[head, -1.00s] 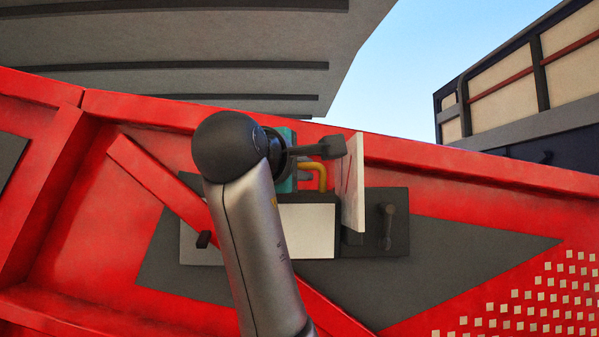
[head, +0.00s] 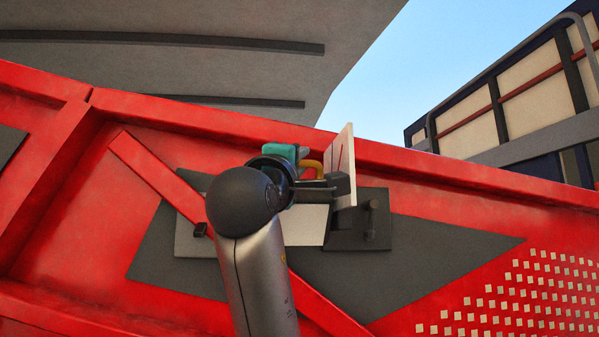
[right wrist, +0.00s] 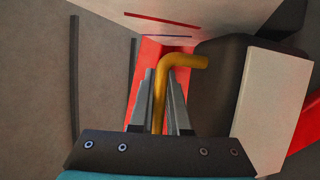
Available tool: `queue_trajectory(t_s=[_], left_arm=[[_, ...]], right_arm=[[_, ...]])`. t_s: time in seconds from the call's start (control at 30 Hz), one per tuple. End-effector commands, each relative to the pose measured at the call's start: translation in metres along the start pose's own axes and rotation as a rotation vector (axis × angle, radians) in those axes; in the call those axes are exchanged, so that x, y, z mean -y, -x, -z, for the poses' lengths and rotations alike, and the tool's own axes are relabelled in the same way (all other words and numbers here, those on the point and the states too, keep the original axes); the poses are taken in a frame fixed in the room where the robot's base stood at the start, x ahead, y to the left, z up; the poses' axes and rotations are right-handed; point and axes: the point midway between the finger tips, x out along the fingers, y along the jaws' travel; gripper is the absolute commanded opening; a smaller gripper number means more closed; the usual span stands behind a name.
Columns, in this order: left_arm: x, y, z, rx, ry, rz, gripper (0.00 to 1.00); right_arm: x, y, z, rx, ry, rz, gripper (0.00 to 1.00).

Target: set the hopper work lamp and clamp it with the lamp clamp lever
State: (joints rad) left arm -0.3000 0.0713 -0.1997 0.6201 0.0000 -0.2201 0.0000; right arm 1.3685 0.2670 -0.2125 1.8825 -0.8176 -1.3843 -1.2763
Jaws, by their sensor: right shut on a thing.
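My right gripper (right wrist: 160,100) is shut on a yellow bent handle (right wrist: 184,61), whose upper end turns right toward a dark rounded block (right wrist: 225,65). A pale panel (right wrist: 275,110) stands beside that block. In the head view the handle (head: 313,168) shows beside my teal gripper body, but my wrist hides the fingers. To its right stands a pale upright plate (head: 345,145) with a thin dark red line. A small dark lever (head: 370,220) sits on the dark mount right of the plate. I cannot tell which part is the lamp. My left gripper is not in view.
A red sloped machine wall (head: 60,220) with a diagonal bar (head: 155,175) carries the mount. A grey overhang (head: 180,70) is above. A dark-framed trailer (head: 520,85) stands at the back right.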

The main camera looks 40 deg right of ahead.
Motion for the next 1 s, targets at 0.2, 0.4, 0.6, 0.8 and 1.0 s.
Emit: queue_trajectory(t_s=[0.2,0.4,0.6,0.8,1.0], left_arm=[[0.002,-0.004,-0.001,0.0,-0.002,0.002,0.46],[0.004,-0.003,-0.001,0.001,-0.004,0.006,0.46],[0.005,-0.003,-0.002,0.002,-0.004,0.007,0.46],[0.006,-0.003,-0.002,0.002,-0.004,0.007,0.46],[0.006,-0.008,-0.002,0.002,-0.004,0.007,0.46]], right_arm=[[0.0,0.002,0.0,-0.001,-0.007,-0.018,0.0],[0.0,0.001,0.0,0.0,-0.007,-0.018,0.0],[0.0,0.001,-0.001,0.001,-0.007,-0.018,0.27],[0.0,0.001,-0.001,0.001,-0.007,-0.018,0.27],[0.001,0.013,-0.001,0.0,-0.01,-0.018,0.27]])
